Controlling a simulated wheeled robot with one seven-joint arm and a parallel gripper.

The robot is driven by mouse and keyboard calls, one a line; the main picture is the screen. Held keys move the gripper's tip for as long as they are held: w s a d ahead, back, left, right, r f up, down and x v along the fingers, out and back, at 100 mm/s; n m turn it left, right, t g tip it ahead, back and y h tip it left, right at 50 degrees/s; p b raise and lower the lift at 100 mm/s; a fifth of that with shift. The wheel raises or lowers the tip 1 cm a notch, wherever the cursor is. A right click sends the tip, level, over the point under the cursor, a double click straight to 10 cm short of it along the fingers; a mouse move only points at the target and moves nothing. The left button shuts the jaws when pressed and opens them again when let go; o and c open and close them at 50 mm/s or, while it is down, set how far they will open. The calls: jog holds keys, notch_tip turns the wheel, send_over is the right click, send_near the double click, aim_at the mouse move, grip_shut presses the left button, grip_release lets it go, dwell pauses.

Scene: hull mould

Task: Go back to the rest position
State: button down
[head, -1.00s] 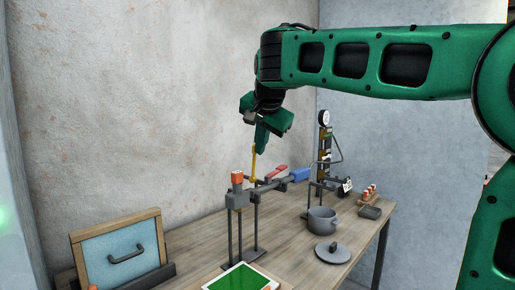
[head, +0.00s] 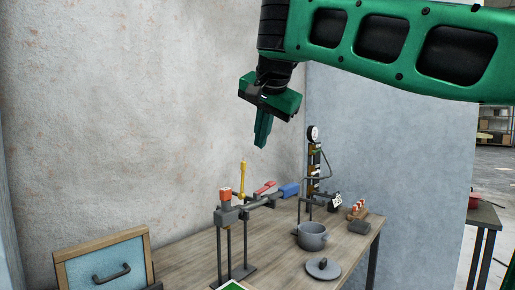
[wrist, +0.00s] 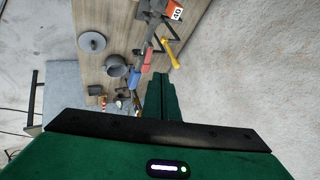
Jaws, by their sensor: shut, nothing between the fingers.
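My gripper (head: 262,130) is shut and empty. In the head view it hangs in the air above the workbench, in front of the bare wall, pointing down. The yellow-handled piece (head: 242,180) stands upright on the grey stand below it, and there is a clear gap between the two. In the wrist view my gripper's fingers (wrist: 163,85) are together, with the yellow piece (wrist: 171,54) past their tips.
The wooden bench (head: 190,257) bears a stand with red (head: 265,187) and blue (head: 289,190) handles, a grey pot (head: 311,236), its lid (head: 323,267) and a gauge column (head: 313,160). A blue-fronted wooden box (head: 105,265) is at left. The air around my gripper is clear.

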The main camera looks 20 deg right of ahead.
jog(key=s+d+f+n+g+h, duration=0.1)
jog(key=s+d+f, duration=0.2)
jog(key=d+f, duration=0.25)
jog(key=s+d+f+n+g, duration=0.1)
jog(key=s+d+f+g, duration=0.2)
jog(key=f, duration=0.4)
jog(key=s+d+f+n+g+y, duration=0.1)
jog(key=s+d+f+g, duration=0.1)
jog(key=s+f, duration=1)
jog(key=s+d+f+n+g+y, duration=0.1)
jog(key=s+d+f+n+y, duration=0.1)
jog(key=s+f, duration=1)
notch_tip(320, 180, down, 3)
jog(key=shift+g, duration=0.4)
jog(key=shift+d, duration=0.1)
jog(key=shift+w+f, duration=0.2)
jog(key=shift+w, duration=0.45)
